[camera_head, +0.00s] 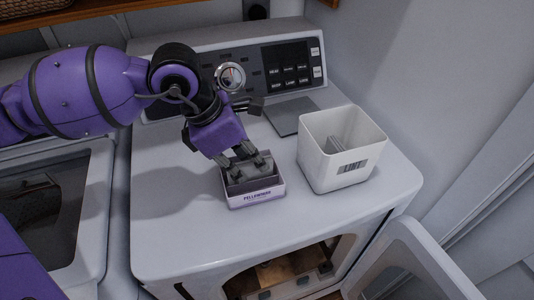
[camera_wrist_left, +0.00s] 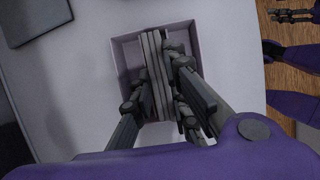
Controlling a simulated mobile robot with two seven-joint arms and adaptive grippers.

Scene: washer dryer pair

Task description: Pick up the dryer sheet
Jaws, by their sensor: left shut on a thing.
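A small open box (camera_head: 257,200) with a purple-edged label stands on top of the white dryer (camera_head: 170,230). My left gripper (camera_head: 250,163) reaches down into the box from above. In the left wrist view, its fingers (camera_wrist_left: 158,95) are shut on pale grey upright sheets (camera_wrist_left: 153,60), the dryer sheet, inside the box (camera_wrist_left: 127,52). I cannot tell how many sheets are between the fingers. The fingers hide part of the box's inside. My right gripper may be the dark fingers (camera_wrist_left: 290,14) at the wrist view's upper right; its state is unclear.
A white bin (camera_head: 341,150) labelled "LINT" stands right of the box, with something grey inside. A flat grey panel (camera_head: 290,117) lies behind it. The control panel (camera_head: 290,65) rises at the back. The dryer door (camera_head: 410,265) is open below. The top's left side is clear.

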